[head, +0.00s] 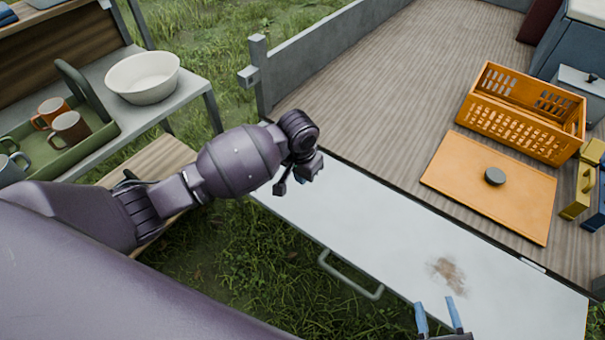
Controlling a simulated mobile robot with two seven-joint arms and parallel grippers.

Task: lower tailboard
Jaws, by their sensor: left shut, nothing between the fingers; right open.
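The tailboard (390,243) is a pale grey panel with a brown smudge. It lies folded out along the edge of the wooden load bed (375,110), with grass below its outer edge. I cannot tell its exact slope. A grey bar handle (350,282) sticks out from its outer edge. My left gripper (294,180) is shut and empty at the tailboard's left end, near the corner post; whether it touches the panel is unclear. My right gripper (438,316) has two blue fingers apart, over the tailboard's outer edge at the bottom; its arm is out of view.
On the bed are an orange crate (523,118), an orange lid (485,190) with a dark knob, and yellow cases (579,190). A grey side wall with a post (259,75) borders the bed. A shelf at left holds a white bowl (143,77) and a green mug tray (62,150).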

